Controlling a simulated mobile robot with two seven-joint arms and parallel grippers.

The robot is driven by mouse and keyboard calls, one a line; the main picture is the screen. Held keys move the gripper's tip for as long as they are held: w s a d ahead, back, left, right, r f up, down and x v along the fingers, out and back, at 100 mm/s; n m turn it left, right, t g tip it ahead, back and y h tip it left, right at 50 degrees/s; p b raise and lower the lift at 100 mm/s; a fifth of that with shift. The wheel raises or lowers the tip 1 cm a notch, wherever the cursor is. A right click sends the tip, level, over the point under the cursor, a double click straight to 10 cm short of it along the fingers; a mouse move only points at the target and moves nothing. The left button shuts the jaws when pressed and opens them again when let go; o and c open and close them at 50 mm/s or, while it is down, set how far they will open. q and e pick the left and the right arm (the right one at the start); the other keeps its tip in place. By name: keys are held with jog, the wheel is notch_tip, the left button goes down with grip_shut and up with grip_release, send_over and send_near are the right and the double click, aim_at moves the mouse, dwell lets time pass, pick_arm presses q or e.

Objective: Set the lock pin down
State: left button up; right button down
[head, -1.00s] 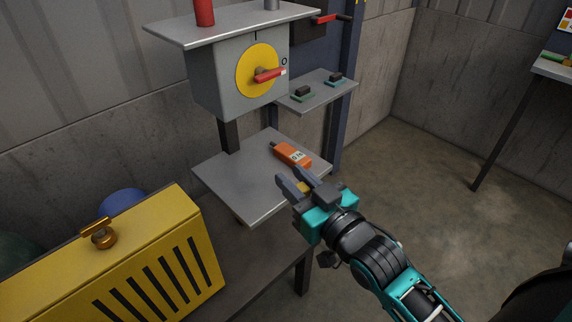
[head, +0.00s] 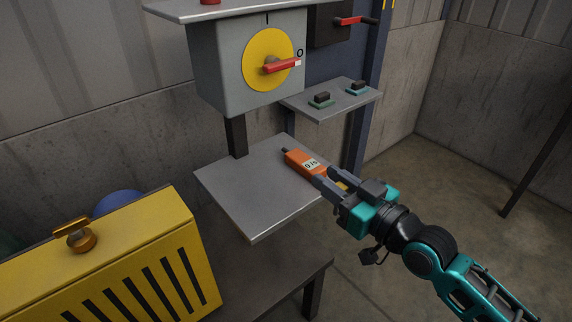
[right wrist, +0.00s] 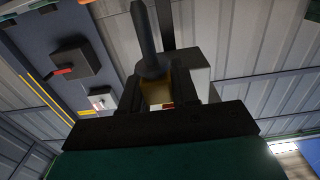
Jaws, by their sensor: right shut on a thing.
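My right gripper (head: 328,178) is over the right edge of a grey metal shelf (head: 242,195), close beside an orange device with a white label. In the right wrist view it is shut on the lock pin (right wrist: 150,45). The pin shows there as a dark rod with a collar, with a brass-coloured part between the jaws. In the head view the pin is mostly hidden by the fingers. Whether it touches the shelf cannot be told. My left gripper is not in view.
The orange device (head: 304,162) lies on the shelf's right side. The shelf's left and front are bare. Above stands a grey box with a yellow dial (head: 268,60) and red handle. A small shelf (head: 340,106) holds two dark pieces. A yellow vented cabinet (head: 140,250) stands at lower left.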

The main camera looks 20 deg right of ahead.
jog(key=w+a+f, duration=0.1)
jog(key=w, duration=0.3)
jog(key=w+a+f+b, duration=0.1)
jog(key=w+a, duration=0.1)
jog(key=w, duration=0.2)
jog(key=w+a+f+b, duration=0.1)
jog(key=w, duration=0.3)
jog(key=shift+a+f, duration=0.15)
jog(key=shift+f, duration=0.25)
jog(key=c, duration=1.3)
grip_release()
jog(key=o, duration=0.5)
jog(key=shift+c, duration=0.2)
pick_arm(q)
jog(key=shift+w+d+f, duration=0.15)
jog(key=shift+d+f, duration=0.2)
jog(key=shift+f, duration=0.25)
